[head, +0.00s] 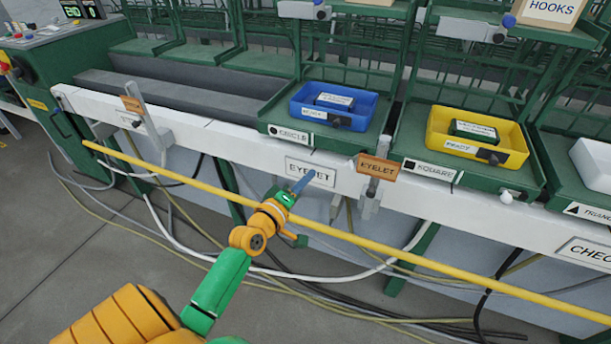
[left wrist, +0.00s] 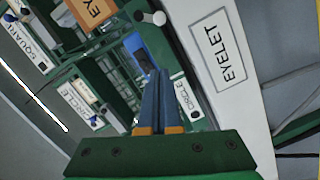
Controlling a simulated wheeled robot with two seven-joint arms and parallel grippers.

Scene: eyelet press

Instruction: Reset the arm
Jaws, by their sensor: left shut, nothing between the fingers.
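My left arm reaches in from the lower left of the head view. Its gripper (head: 302,184) is in front of the white rail, beside the EYELET label (head: 311,172). The blue fingers are together and hold nothing. In the left wrist view the closed fingers (left wrist: 157,75) point toward the green rack, with the EYELET label (left wrist: 218,52) to their right. The right gripper is not in view.
A yellow bar (head: 440,270) runs across in front of the white rail. A blue tray (head: 365,110) and a yellow tray (head: 510,143) stand on green stations. An orange EYELET tag (head: 376,167) is close right of my gripper. Cables hang below.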

